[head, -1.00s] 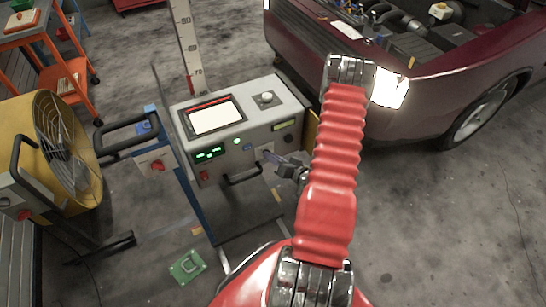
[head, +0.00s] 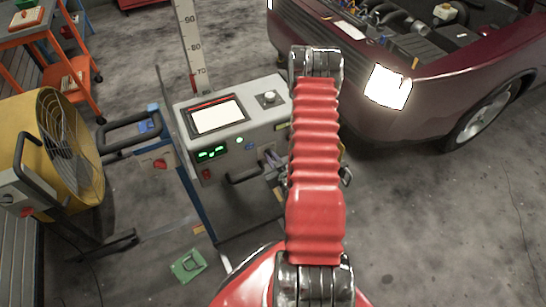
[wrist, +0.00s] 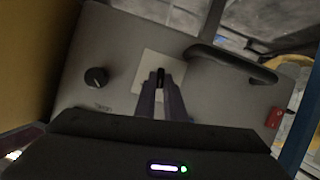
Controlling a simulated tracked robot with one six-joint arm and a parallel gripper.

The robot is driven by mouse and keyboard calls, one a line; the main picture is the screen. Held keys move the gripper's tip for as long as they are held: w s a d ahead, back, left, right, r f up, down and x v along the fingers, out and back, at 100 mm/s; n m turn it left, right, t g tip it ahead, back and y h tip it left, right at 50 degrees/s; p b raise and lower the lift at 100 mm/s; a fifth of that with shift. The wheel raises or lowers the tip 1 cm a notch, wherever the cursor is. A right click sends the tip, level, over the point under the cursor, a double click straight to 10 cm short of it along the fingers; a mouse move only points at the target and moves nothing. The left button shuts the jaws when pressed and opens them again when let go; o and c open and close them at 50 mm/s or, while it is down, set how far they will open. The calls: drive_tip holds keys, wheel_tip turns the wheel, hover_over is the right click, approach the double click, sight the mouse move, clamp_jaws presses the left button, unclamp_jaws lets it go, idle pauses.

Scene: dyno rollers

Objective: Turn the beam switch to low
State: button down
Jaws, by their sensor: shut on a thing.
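The grey tester box (head: 225,170) stands left of my red arm in the head view. In the wrist view its front panel (wrist: 120,35) fills the picture, with a pale square plate (wrist: 152,66) near the middle. A small dark switch lever (wrist: 160,75) on that plate, which looks like the beam switch, sits between my fingertips. My gripper (wrist: 161,80) is shut on it, and its fingers hide most of it. In the head view my gripper (head: 272,165) is at the panel, partly hidden by my arm. The switch's setting and any marks on the plate cannot be read.
A round black knob (wrist: 96,78) sits left of the plate. A black handle (wrist: 232,61) and a red switch (wrist: 274,117) are to its right. A dark red car (head: 430,95) with a lit headlamp stands right of the box. A yellow fan (head: 60,150) is at left.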

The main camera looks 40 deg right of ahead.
drive_tip(key=n+h, duration=0.2)
drive_tip(key=n, duration=0.2)
drive_tip(key=shift+w+a+h, duration=0.15)
drive_tip(key=shift+a+h, duration=0.1)
drive_tip(key=shift+h, duration=0.15)
idle(0.4)
drive_tip(key=c, duration=1.8)
unclamp_jaws()
drive_tip(key=shift+f, duration=0.1)
drive_tip(key=shift+c, duration=0.2)
